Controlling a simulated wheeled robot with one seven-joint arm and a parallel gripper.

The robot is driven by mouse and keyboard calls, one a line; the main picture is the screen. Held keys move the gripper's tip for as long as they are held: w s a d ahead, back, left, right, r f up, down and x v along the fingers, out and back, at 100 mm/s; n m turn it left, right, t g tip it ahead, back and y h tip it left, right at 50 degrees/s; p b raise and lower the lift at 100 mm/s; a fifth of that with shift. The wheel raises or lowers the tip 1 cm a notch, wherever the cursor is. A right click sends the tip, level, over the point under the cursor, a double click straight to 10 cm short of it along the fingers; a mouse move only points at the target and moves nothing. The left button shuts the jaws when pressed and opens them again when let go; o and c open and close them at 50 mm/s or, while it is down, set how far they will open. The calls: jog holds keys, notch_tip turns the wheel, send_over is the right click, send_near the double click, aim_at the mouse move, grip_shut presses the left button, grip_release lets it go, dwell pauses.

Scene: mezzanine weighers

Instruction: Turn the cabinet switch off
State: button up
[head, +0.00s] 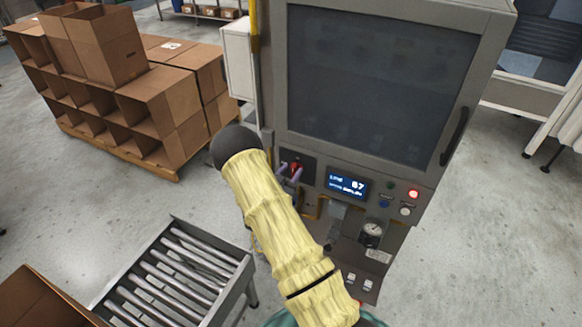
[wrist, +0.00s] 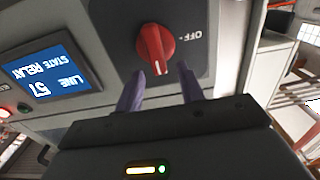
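The cabinet switch is a red rotary knob (wrist: 155,46) on a dark plate. In the wrist view its white pointer mark faces down the picture, and the OFF label (wrist: 196,34) lies to its right, so the mark is not at OFF. The knob also shows small in the head view (head: 296,166), partly covered by my gripper. My gripper (wrist: 160,72) is open, its two purple fingers apart, one on each side of the knob's lower end. I cannot tell whether they touch it. In the head view my gripper (head: 290,174) is at the switch plate.
The grey cabinet (head: 275,75) has a dark window and a door handle (head: 455,137). A roller conveyor (head: 170,275) and cardboard boxes (head: 165,105) stand left.

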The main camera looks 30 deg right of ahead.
jog(key=shift+w+d, duration=0.3)
jog(key=shift+d, duration=0.05)
grip_shut()
